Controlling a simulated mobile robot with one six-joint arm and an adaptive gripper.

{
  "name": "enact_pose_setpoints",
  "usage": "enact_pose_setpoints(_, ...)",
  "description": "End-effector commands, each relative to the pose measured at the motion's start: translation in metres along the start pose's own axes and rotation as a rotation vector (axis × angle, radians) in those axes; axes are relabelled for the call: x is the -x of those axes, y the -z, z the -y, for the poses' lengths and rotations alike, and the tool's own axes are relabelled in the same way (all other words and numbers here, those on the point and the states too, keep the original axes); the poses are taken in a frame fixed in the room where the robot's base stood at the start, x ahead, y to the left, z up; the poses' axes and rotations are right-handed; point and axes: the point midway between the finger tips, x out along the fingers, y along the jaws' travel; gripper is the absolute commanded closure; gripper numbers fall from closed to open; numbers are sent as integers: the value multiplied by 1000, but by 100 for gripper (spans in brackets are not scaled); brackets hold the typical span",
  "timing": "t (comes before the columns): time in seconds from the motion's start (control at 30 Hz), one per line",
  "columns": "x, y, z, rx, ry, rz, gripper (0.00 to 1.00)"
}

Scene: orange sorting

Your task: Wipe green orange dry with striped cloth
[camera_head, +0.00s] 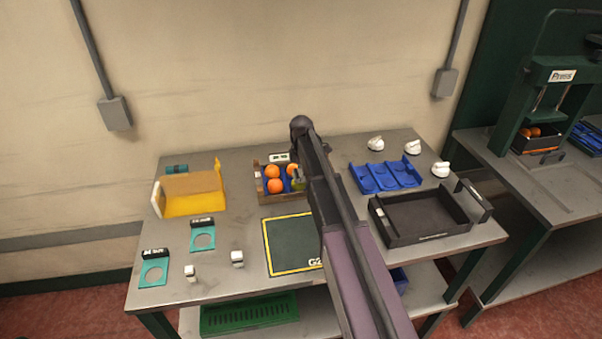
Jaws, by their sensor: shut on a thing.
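A brown crate (283,198) at the back middle of the table holds several orange fruits (274,179). A small yellow-green patch at its right side looks like the green orange (298,185). My gripper (299,178) is at the crate's right side, shut on what looks like this green orange; my own arm hides most of the grip. A small teal, dark-banded roll (176,169) lies at the back left, behind the yellow bin; I cannot tell whether it is the striped cloth.
A yellow open bin (193,203) is at left, with two teal ring plates in front. A green mat with yellow border (285,260) lies front middle. A blue tray (387,177), a black tray (420,238) and white objects are at right. A press (552,90) stands far right.

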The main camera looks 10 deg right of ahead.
Motion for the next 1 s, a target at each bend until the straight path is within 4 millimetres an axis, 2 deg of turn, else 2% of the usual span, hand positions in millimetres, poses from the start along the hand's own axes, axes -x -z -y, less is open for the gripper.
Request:
enact_pose_setpoints(0.37,0,4,0,0,0,0,77)
enact_pose_setpoints(1.0,0,28,0,0,0,0,77)
